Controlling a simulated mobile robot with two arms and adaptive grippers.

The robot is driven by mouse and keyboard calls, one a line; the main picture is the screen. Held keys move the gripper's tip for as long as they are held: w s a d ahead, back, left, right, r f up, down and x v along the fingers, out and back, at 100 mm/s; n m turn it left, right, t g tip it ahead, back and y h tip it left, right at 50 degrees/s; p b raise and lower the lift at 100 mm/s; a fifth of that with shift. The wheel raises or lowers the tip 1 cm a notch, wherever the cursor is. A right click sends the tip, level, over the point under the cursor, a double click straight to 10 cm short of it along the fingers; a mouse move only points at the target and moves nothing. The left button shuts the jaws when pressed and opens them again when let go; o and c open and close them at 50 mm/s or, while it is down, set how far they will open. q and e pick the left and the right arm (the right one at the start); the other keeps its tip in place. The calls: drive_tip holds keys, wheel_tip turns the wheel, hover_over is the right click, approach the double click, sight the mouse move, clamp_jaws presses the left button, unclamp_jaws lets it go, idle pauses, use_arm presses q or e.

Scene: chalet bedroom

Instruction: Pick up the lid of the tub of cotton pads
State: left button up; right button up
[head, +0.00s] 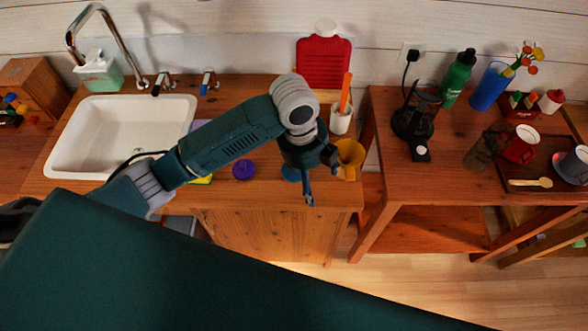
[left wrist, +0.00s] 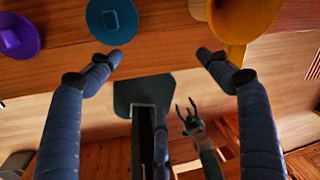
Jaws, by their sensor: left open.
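Two round lids with knobs lie near the front edge of the wooden counter: a purple one (head: 244,170) and a blue one (head: 290,174). I cannot tell which belongs to the tub of cotton pads; the tub is not clearly seen. My left gripper (head: 316,184) is open and empty, above the counter's front edge, right of the blue lid. In the left wrist view, the blue lid (left wrist: 112,20) is beyond the left fingertip of my gripper (left wrist: 158,58), and the purple lid (left wrist: 15,36) is farther left. My right gripper (left wrist: 187,116) seems to show small and low.
A yellow mug (head: 350,158) stands close beside my left gripper, on its right. A white cup (head: 341,118) with an orange utensil is behind it. A sink (head: 120,136) is at left. A side table (head: 440,180) holds bottles, a coffee maker and a tray (head: 505,175).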

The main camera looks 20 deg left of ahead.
use_arm(q)
drive_tip(key=w+a+r+m+y, duration=0.2)
drive_tip(key=w+a+r+m, duration=0.3)
drive_tip(key=a, duration=0.1)
drive_tip(key=shift+g, duration=0.4)
drive_tip(key=f, duration=0.2)
drive_tip(key=f+p, duration=0.1)
drive_tip(key=f, duration=0.2)
drive_tip(key=shift+w+a+f, duration=0.1)
drive_tip(key=shift+a, duration=0.1)
wheel_tip(320, 180, down, 4)
drive_tip(key=shift+f+p, duration=0.1)
drive_tip(key=shift+p, duration=1.15)
drive_tip(key=shift+w+f, duration=0.1)
drive_tip(key=shift+f, duration=0.4)
drive_tip(key=c, duration=0.9)
